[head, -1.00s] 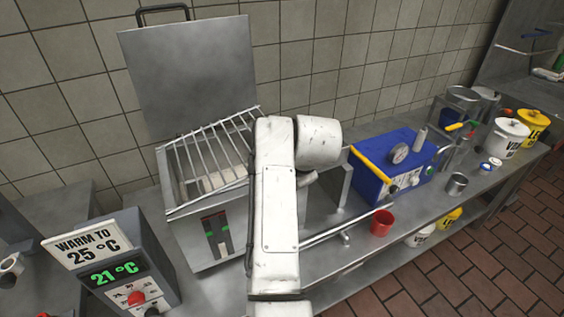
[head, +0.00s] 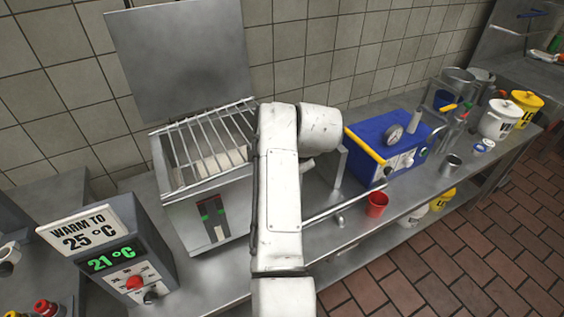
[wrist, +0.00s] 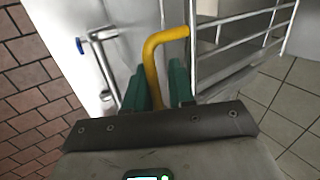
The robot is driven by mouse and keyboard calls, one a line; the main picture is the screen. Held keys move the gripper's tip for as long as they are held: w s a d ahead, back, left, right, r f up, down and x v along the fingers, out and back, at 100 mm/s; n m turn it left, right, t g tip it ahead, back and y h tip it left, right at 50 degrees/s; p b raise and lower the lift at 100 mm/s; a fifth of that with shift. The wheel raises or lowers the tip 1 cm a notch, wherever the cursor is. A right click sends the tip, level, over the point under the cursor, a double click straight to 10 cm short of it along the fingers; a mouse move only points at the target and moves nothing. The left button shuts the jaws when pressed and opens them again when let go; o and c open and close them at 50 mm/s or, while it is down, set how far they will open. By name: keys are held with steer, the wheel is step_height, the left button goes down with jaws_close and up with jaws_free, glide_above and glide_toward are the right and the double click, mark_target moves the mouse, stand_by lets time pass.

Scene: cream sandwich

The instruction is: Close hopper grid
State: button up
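The hopper (head: 238,187) is a steel box with its large flat lid (head: 180,55) standing up behind it. Its barred grid (head: 209,124) spans the top opening, with pale blocks visible below the bars. I cannot tell whether the grid lies flush. In the wrist view, the grid's rails (wrist: 240,43) are at the upper right. A bent yellow handle (wrist: 152,62) runs down between the green fingertips of my gripper (wrist: 160,85). The fingers are close to the handle; whether they press on it is unclear. In the head view my white arm hides the gripper and the grid's right end.
A blue machine (head: 385,148) with a gauge stands right of the hopper. A red cup (head: 376,204) is at the counter's front edge, and a metal cup (head: 452,163) is further right. A temperature display (head: 108,255) stands at front left. White and yellow pots fill the far right.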

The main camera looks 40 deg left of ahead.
steer(key=shift+r, duration=0.2)
steer(key=b+v, duration=0.1)
steer(key=v, duration=0.9)
steer(key=shift+d, duration=0.2)
steer(key=shift+s+r, duration=0.1)
